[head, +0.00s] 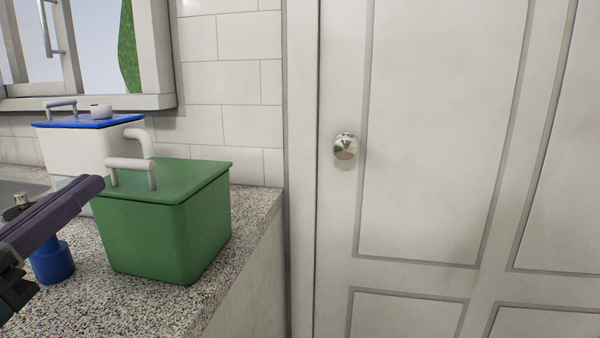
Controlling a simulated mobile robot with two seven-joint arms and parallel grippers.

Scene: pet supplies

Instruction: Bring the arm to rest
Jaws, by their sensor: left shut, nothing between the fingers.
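My left gripper (92,186) comes in from the left edge, a dark purple and black shape above the granite counter. It is shut with nothing held. Its tip shows in front of the left side of a green lidded box (165,235); I cannot tell how far apart they are. Most of the left arm is outside the view. My right gripper is not in view.
The speckled counter (120,312) also holds a white box with a blue lid (75,150) and a blue round object (52,264), partly hidden by my gripper. A window is behind. A closed white door with a round knob (346,147) fills the right.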

